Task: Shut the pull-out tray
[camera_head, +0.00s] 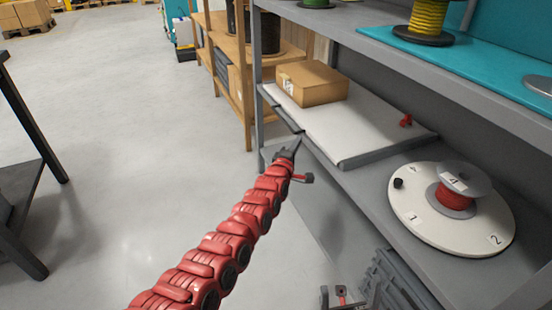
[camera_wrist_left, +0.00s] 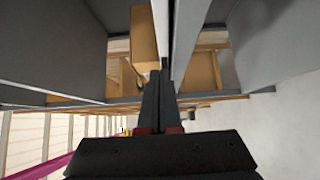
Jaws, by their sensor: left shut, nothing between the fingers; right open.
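The pull-out tray (camera_head: 350,128) is a flat white board with a grey front edge on the middle level of the grey rack, and a cardboard box (camera_head: 312,84) stands on its far left part. The box also shows in the left wrist view (camera_wrist_left: 144,38). My left gripper (camera_head: 293,144) is shut and empty, its tips close to the tray's front edge; I cannot tell whether they touch it. Its closed fingers (camera_wrist_left: 160,85) also show in the left wrist view. My right gripper (camera_head: 341,296) is open and empty at the bottom, partly cut off.
Right of the tray, a white numbered turntable (camera_head: 420,215) carries a red cable reel (camera_head: 457,195). A small red part (camera_head: 406,121) is at the tray's back right. The upper shelf (camera_head: 470,80) overhangs the tray. A dark table (camera_head: 25,190) stands left; the floor between is clear.

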